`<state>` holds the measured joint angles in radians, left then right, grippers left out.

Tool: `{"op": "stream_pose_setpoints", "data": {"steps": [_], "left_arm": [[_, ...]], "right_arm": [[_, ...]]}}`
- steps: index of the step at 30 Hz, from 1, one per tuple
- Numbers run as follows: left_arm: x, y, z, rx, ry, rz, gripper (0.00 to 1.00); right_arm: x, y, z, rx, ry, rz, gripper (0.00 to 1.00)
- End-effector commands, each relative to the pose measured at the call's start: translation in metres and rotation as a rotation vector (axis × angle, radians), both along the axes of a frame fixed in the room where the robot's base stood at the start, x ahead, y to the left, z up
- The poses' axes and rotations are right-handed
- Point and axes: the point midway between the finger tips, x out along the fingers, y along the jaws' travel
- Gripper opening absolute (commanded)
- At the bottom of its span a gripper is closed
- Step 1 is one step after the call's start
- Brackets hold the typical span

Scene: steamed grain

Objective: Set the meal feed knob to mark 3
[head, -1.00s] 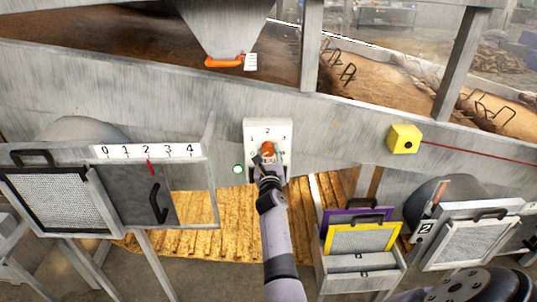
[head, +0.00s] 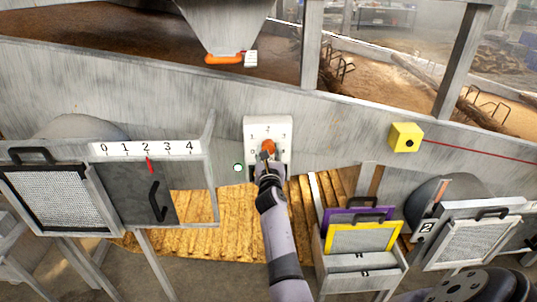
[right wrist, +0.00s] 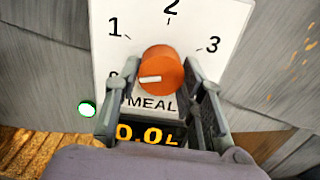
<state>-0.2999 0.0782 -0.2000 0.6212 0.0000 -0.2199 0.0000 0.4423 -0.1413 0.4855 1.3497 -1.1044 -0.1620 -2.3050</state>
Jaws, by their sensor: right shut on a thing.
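The orange meal feed knob (right wrist: 158,68) sits on a white panel (right wrist: 118,50) marked with 1, 2, 3 and a partly hidden 0. Its white pointer line points left, toward the 0 mark. The word MEAL and a lit display (right wrist: 148,135) reading 0.0L are below it. My right gripper (right wrist: 157,82) is shut on the knob, with one finger on each side. In the head view the knob (head: 268,146) and panel (head: 283,129) show at the centre, with my right gripper (head: 267,156) reaching up from below. My left gripper is not in view.
A slide gate with a 0 to 4 scale (head: 148,149) is at left, its red pointer near 2. A yellow box (head: 405,138) with a red cord is at right. Purple and yellow framed screens (head: 364,237) stand in a rack below right. A hopper (head: 225,22) hangs above.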

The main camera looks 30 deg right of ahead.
Motion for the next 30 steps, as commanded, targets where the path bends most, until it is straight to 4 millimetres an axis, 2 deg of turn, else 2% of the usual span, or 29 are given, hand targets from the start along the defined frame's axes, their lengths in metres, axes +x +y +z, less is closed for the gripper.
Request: {"op": "stream_pose_setpoints", "data": {"steps": [30], "left_arm": [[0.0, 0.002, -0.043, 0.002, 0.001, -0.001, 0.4]], "right_arm": [[0.001, 0.002, -0.001, 0.824, -0.504, -0.002, 0.09]]}}
